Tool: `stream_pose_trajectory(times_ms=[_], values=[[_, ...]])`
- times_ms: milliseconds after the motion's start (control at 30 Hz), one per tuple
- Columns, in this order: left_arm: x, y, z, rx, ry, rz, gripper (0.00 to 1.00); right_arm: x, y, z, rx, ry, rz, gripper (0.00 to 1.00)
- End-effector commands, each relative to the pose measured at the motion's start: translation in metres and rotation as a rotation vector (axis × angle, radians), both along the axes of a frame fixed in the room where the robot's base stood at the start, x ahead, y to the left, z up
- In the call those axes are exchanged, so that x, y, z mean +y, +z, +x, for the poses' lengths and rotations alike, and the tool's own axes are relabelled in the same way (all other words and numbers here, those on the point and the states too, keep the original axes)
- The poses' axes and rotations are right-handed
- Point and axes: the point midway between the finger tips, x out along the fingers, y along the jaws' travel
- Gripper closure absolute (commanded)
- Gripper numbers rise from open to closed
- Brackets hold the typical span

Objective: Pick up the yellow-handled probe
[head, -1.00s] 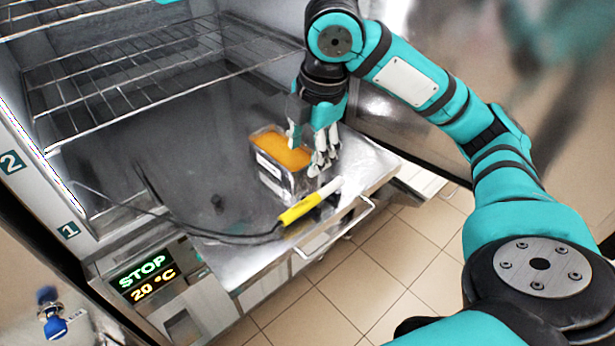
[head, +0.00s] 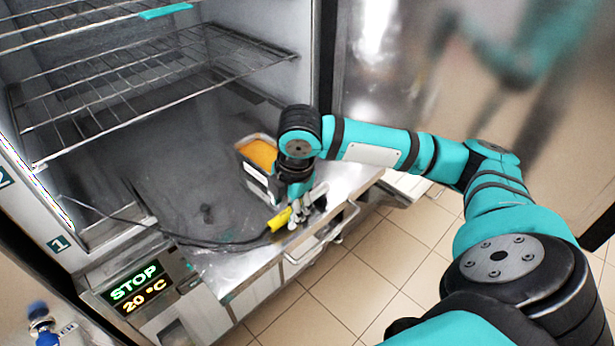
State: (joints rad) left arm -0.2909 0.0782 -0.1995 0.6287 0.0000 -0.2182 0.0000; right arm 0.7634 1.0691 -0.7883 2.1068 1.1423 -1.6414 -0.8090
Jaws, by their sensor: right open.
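The yellow-handled probe (head: 279,220) lies near the front edge of the freezer's metal floor. Its yellow part shows, with a dark cable running left from it; the rest is mostly hidden behind my right gripper. My right gripper (head: 299,217) is open and points down over the probe, its fingers at the handle. I cannot tell whether they touch it. My left gripper is not in view.
A metal container with orange contents (head: 259,156) stands just behind my right gripper, close to it. Wire racks (head: 160,85) hang above. A front handle bar (head: 325,235) runs along the edge. A control panel (head: 137,287) reads STOP and 20 °C.

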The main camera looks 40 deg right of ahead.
Motion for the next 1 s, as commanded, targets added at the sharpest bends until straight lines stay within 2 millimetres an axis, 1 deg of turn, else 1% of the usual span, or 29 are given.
stream_pose_trajectory(times_ms=[100, 167, 400, 433, 800, 1000], values=[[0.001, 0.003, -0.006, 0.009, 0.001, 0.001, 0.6, 0.0, -0.015, 0.002, 0.003, 0.0, 0.0, 0.5], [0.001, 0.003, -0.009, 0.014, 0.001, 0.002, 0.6, 0.0, -0.019, 0.004, 0.0, 0.001, 0.0, 0.5], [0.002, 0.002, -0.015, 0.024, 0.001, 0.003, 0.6, 0.001, -0.021, 0.004, -0.002, 0.002, 0.0, 0.5], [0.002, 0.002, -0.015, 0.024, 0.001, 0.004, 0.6, 0.001, -0.021, 0.004, -0.002, 0.002, 0.0, 0.51], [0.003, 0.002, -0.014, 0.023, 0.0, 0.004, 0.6, 0.001, -0.021, 0.004, -0.002, 0.001, 0.0, 0.99], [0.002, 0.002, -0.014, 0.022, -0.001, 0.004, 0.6, 0.0, -0.021, 0.004, -0.002, 0.001, 0.0, 1.0]])
